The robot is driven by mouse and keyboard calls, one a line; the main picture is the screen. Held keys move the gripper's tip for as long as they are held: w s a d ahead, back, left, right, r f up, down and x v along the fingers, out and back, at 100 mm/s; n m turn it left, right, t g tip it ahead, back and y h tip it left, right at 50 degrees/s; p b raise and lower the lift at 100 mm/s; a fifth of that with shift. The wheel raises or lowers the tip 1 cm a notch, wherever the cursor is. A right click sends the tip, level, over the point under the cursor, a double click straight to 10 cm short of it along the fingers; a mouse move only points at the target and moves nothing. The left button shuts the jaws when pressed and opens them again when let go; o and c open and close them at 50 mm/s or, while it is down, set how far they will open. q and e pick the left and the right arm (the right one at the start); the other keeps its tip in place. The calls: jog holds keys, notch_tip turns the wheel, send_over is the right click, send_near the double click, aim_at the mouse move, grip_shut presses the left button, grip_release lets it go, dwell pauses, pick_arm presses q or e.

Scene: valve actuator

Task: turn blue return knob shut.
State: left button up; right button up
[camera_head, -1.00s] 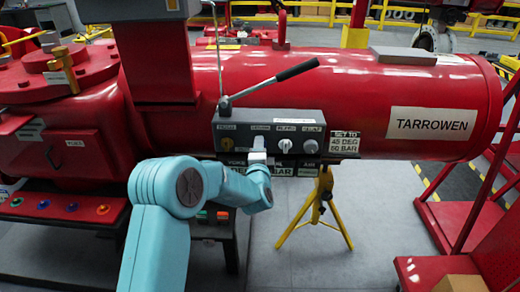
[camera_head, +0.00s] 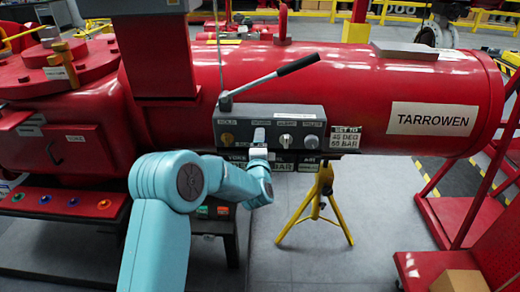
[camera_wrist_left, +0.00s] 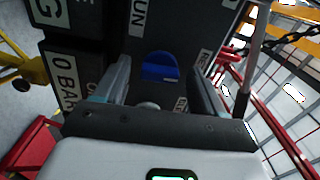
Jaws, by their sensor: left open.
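The blue knob (camera_wrist_left: 160,66) shows in the left wrist view on the face of a dark grey control block, between my gripper's two fingers. A gap shows between it and each finger, and I cannot tell how deep the fingers reach around it. In the head view the control block (camera_head: 300,114) is fixed to the front of the red cylinder, and my gripper covers the blue knob. My left gripper (camera_head: 259,140) is open in front of the block. Its open fingers also show in the left wrist view (camera_wrist_left: 160,78). My right gripper is not in view.
Pale knobs (camera_head: 285,140) sit close to the right of my gripper, and a yellowish knob (camera_head: 227,138) to its left. A lever with a black grip (camera_head: 298,64) rises above the block. A yellow stand (camera_head: 318,205) is below the red cylinder (camera_head: 370,90).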

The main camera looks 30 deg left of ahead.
pick_arm(q)
jog(key=b+v, duration=0.2)
jog(key=v, duration=1.4)
jog(key=shift+s, duration=0.15)
